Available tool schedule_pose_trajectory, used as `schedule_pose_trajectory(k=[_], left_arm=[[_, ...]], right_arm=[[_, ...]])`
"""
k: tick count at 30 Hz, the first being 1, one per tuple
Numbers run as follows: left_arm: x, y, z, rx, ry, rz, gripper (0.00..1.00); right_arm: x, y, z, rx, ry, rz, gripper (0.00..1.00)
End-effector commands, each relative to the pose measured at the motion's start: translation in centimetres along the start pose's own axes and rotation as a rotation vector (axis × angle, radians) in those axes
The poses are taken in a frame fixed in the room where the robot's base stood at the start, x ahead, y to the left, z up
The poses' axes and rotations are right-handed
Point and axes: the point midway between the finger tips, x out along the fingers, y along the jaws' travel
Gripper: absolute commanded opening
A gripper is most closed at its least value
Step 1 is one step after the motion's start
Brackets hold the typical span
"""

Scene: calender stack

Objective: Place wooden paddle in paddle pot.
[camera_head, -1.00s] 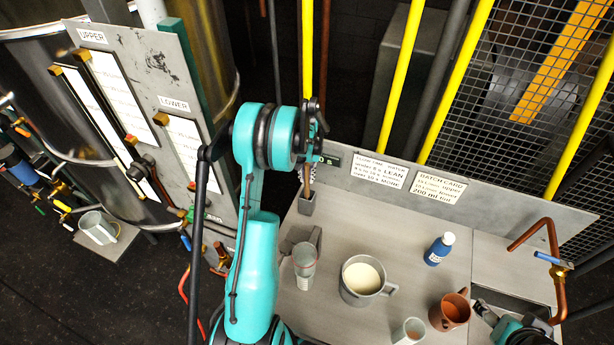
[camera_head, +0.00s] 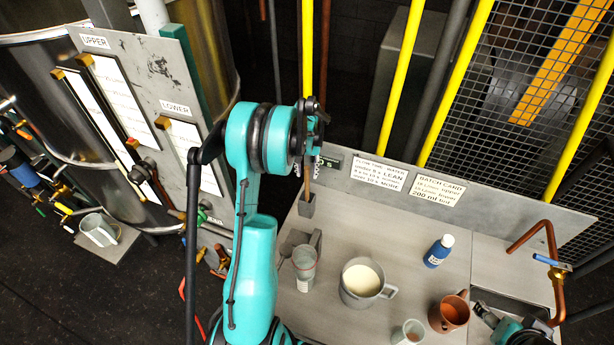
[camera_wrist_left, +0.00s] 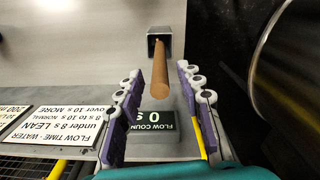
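The wooden paddle (camera_wrist_left: 160,75) stands in the small dark grey paddle pot (camera_wrist_left: 163,32) at the back of the bench. In the head view the paddle (camera_head: 307,184) rises from the pot (camera_head: 306,206) toward my left gripper (camera_head: 314,150). In the left wrist view my left gripper (camera_wrist_left: 158,72) is open, with its purple-padded fingers apart on either side of the paddle handle and gaps on both sides. The paddle's lower end is hidden inside the pot. My right gripper (camera_head: 484,311) is partly in view at the lower right; its opening is unclear.
A clear beaker (camera_head: 305,265), a grey jug of pale liquid (camera_head: 362,282), a small cup (camera_head: 408,333), a brown mug (camera_head: 449,313) and a blue bottle (camera_head: 438,251) stand on the bench. A backboard with cards (camera_head: 378,175) runs behind the pot. A copper pipe (camera_head: 553,250) is at right.

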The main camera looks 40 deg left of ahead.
Motion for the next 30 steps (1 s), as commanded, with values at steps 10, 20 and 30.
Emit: schedule_pose_trajectory(k=[10, 20, 30], left_arm=[[-6.8, 0.0, 0.0, 0.0, 0.0, 0.0, 0.37], [-12.2, 3.8, 3.2, 0.071, 0.081, 0.004, 0.37], [-19.6, 11.6, 15.6, 0.276, 0.332, 0.048, 0.37]], right_arm=[[-0.8, 0.0, -0.6, 0.0, 0.0, 0.0, 0.7], [-0.9, 0.0, -0.6, 0.0, 0.0, 0.0, 0.7], [-0.9, 0.0, -0.6, 0.0, 0.0, 0.0, 0.7]])
